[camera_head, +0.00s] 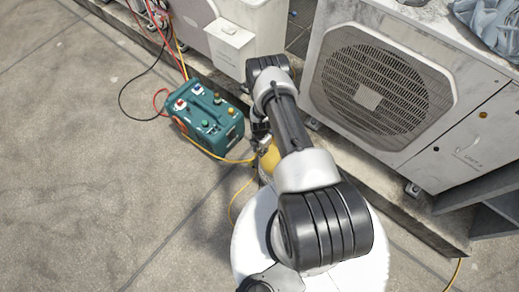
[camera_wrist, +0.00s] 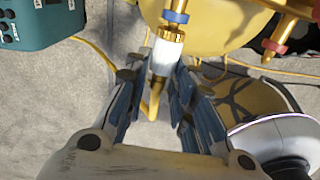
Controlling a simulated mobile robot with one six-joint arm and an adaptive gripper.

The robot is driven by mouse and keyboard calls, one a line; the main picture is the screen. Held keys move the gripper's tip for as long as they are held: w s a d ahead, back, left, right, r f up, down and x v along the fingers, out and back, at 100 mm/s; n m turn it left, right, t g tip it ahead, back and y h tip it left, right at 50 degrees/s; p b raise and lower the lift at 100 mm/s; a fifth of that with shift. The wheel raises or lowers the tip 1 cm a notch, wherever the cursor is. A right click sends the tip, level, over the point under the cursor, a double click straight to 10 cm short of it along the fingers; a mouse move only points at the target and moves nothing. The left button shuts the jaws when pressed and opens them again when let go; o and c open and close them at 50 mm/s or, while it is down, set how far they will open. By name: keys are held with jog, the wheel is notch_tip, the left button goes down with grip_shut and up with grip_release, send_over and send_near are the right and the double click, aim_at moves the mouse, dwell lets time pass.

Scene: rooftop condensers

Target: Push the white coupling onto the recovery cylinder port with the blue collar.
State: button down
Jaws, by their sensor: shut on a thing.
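In the wrist view, my gripper (camera_wrist: 158,82) is shut on the white coupling (camera_wrist: 162,58), with a dark blue finger on each side. The coupling's brass ring end points up the picture at the brass port with the blue collar (camera_wrist: 175,17). The ring lies right by the collar, roughly in line; I cannot tell how far it is on the port. A yellow piece shows below the coupling, between the fingers. The yellow recovery cylinder (camera_wrist: 215,20) is behind. In the head view, the cylinder (camera_head: 270,160) is partly hidden by my arm, and the coupling is hidden.
A second brass port with a red collar (camera_wrist: 273,47) is to the right of the blue one. A teal machine (camera_head: 208,118) with hoses stands left of the cylinder. Condenser units (camera_head: 375,85) stand behind and right. Open rooftop floor (camera_head: 90,190) lies to the left.

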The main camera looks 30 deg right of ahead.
jog(key=shift+w+d, duration=0.1)
jog(key=shift+d, duration=0.3)
dwell(0.3)
jog(key=c, duration=1.3)
grip_release()
jog(key=shift+a, duration=0.1)
jog(key=a+p, duration=0.1)
jog(key=a, duration=0.1)
jog(key=s+a+p, duration=0.1)
jog(key=a, duration=0.1)
jog(key=s+a, duration=0.1)
jog(key=a, duration=0.2)
jog(key=shift+p, duration=0.4)
